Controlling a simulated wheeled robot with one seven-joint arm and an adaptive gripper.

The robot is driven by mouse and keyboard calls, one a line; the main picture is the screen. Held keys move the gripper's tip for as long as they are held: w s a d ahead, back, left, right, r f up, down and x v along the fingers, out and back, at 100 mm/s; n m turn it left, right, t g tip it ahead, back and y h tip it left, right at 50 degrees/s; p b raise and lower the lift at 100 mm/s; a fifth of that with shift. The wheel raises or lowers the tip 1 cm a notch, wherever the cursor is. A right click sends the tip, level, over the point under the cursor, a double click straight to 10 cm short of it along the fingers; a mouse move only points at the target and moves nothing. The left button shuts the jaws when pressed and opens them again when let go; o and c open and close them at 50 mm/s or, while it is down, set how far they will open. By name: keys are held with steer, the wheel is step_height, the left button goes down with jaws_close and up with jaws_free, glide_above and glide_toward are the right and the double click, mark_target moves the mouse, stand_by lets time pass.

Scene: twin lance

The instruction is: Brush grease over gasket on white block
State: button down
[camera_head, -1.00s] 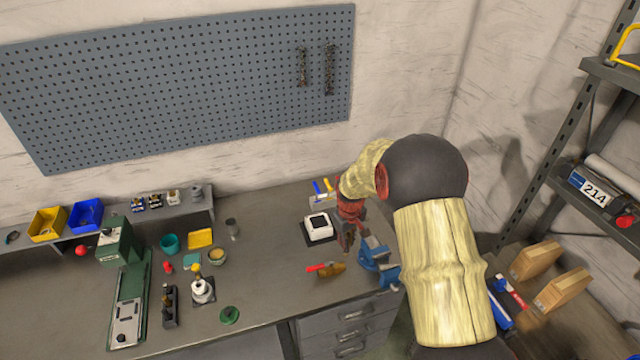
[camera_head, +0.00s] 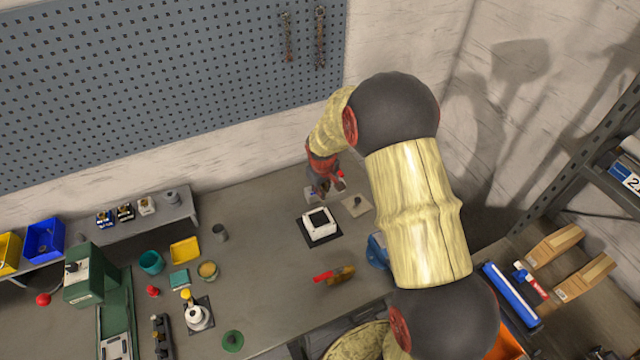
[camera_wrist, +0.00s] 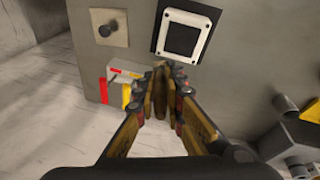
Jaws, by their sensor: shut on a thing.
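The white block (camera_head: 319,226) with a dark square on its top stands on a black base on the bench. My gripper (camera_head: 326,187) is just behind the block in the head view, above the bench. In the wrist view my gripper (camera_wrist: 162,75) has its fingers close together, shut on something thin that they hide. A small holder with red and yellow handles (camera_wrist: 122,85) is below and left of the fingertips. I cannot make out a grease brush.
A grey plate with a round knob (camera_wrist: 109,32) lies beside the block. A red-and-brown tool (camera_head: 333,276) lies in front, and a blue vise (camera_head: 377,252) stands at the right. Small tins and a green press (camera_head: 90,275) are at the left. The bench between is clear.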

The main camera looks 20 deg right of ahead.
steer(key=shift+s+f+b, duration=0.2)
steer(key=shift+f+b, duration=0.1)
steer(key=shift+f, duration=0.15)
steer(key=shift+b+x, duration=0.4)
steer(key=shift+x, duration=0.35)
steer(key=shift+a+f+b, duration=0.1)
steer(key=shift+f+b, duration=0.8)
steer(key=shift+f, duration=0.6)
steer(key=shift+s+f+b, duration=0.1)
steer(key=shift+f+b, duration=0.3)
steer(key=shift+f, duration=0.2)
steer(key=shift+a, duration=0.15)
steer(key=shift+a+b, duration=0.3)
steer(key=shift+a, duration=0.3)
steer(key=shift+a, duration=0.1)
steer(key=shift+a, duration=0.5)
